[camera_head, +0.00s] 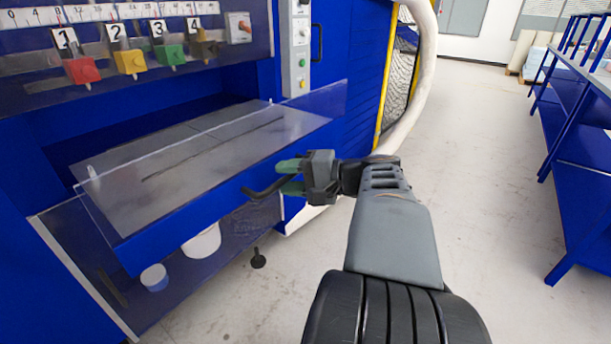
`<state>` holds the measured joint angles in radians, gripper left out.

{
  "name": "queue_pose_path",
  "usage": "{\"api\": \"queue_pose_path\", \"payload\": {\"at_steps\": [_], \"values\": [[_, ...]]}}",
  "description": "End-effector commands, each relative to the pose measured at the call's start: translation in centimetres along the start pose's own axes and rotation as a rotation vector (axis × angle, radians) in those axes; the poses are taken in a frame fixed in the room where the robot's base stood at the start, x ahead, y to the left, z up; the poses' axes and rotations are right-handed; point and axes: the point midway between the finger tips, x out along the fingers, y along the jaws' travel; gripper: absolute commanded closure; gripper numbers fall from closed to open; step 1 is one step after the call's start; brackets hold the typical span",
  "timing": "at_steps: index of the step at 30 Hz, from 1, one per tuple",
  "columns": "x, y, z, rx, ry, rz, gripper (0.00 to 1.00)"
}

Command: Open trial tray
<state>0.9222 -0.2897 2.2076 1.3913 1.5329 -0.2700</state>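The tray is a blue drawer in the blue machine, with a grey top plate (185,150) and a clear, upright panel along its front. A dark bent handle (262,191) stands out from the right part of the blue tray front (190,217). My gripper (289,177) has green fingertips and reaches in from the right at the handle. The fingertips are apart, one above the other, and the handle's right end runs in between them. Whether they press on it cannot be told.
Numbered red, yellow, green and dark valves (130,62) sit above the tray. A clear lower panel (100,265) has white containers (203,242) behind it. A control strip (300,50) and a white hose (425,80) are beyond. Floor (480,160) is open toward the blue bench (570,150).

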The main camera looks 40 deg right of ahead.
Motion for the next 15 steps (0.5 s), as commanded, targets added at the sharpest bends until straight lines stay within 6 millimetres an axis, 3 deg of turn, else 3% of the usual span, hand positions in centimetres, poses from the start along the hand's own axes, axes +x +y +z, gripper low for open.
{"api": "queue_pose_path", "payload": {"at_steps": [5, 15], "values": [[-2.4, -0.2, -0.1, 0.002, 0.007, -0.001, 0.61], [-9.4, -0.2, -0.1, 0.002, 0.006, -0.001, 0.61]]}}
